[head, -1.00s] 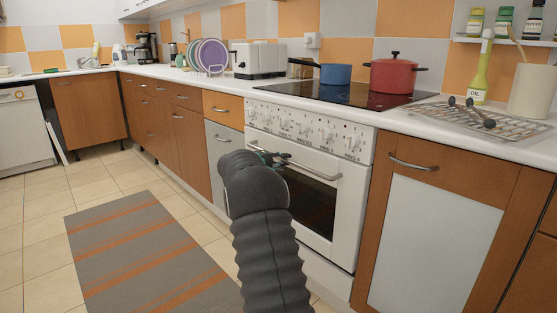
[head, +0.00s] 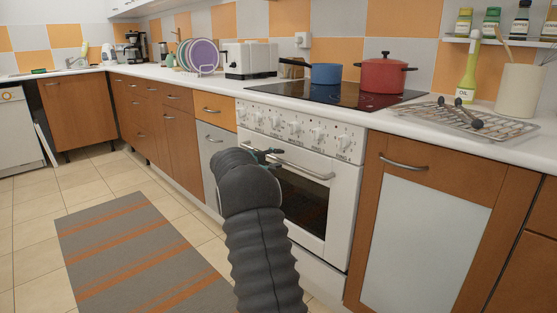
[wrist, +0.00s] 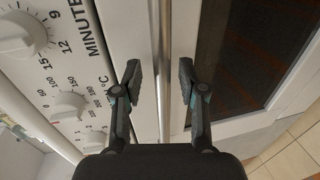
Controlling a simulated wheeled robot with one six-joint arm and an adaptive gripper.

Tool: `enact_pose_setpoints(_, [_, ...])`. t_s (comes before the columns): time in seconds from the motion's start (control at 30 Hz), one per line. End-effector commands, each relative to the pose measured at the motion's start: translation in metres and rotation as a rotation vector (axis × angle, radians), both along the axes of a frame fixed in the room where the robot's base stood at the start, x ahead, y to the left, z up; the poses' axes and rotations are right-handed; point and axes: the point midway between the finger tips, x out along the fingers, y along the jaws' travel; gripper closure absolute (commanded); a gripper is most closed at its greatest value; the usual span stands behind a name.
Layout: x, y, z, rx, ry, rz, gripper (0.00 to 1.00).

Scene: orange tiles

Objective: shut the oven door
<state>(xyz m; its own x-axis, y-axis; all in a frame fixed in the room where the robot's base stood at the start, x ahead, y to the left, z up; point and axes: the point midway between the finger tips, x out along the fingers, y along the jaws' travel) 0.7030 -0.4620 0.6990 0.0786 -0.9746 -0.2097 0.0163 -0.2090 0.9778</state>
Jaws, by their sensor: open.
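The white oven (head: 352,185) stands in the counter row, its door front looking upright; I cannot tell whether a small gap is left at the top. The door has a dark window (head: 303,205) and a metal bar handle (head: 310,171). My gripper (head: 268,157) is at the left part of the handle, mostly hidden behind my dark arm. In the wrist view my gripper (wrist: 159,82) is open, with one finger on each side of the handle bar (wrist: 164,50). A gap shows between the bar and each finger. The door's dark window (wrist: 255,50) is at the right.
The control panel with white knobs (head: 293,129) is just above the handle. A blue pot (head: 326,74) and a red pot (head: 385,75) stand on the black hob. A striped rug (head: 135,250) lies on the tiled floor at left.

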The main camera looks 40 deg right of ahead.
Motion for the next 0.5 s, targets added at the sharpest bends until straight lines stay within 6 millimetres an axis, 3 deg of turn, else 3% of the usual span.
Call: enact_pose_setpoints(0.5, [-0.008,0.089,0.02,0.0,0.0,0.0,0.59])
